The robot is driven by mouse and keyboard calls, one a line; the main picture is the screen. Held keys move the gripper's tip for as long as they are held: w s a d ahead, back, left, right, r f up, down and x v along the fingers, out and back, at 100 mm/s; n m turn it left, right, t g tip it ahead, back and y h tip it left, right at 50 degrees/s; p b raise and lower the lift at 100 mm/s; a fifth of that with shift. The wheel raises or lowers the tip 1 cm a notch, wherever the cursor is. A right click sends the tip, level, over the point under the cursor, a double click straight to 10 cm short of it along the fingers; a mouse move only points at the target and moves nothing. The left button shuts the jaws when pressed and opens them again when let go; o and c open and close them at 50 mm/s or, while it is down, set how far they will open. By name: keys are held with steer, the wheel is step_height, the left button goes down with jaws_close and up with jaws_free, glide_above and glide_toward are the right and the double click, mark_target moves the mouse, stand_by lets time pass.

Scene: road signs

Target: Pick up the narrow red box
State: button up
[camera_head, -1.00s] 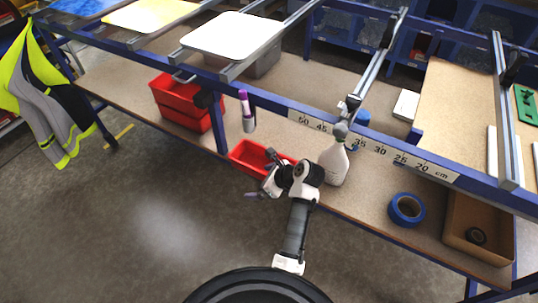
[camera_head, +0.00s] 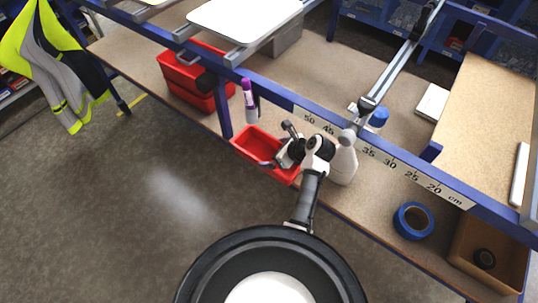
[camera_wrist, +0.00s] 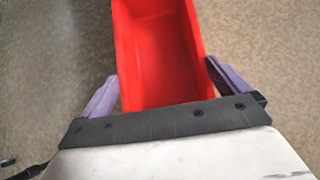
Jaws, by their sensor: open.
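The narrow red box (camera_head: 253,146) is an open-topped bin on the lower shelf, at the shelf's front edge. In the wrist view the red box (camera_wrist: 163,55) fills the upper middle and looks empty. My gripper (camera_head: 277,156) is at the box's right part in the head view and hides some of it. In the wrist view my gripper (camera_wrist: 160,82) is open, with one purple finger on each side of the box's near end. I cannot tell whether the fingers touch the walls.
A white spray bottle (camera_head: 343,162) stands close to the right of my arm. Larger stacked red bins (camera_head: 190,80) are to the left. A blue rail with a ruler (camera_head: 390,163) runs above the shelf. A blue tape roll (camera_head: 413,220) and a cardboard box (camera_head: 483,245) lie right.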

mark_target(269, 159)
steer(key=x, duration=0.3)
steer(key=shift+w+a+f, duration=0.1)
steer(key=shift+w+a, duration=0.15)
steer(key=c, duration=0.7)
steer(key=shift+c, duration=0.2)
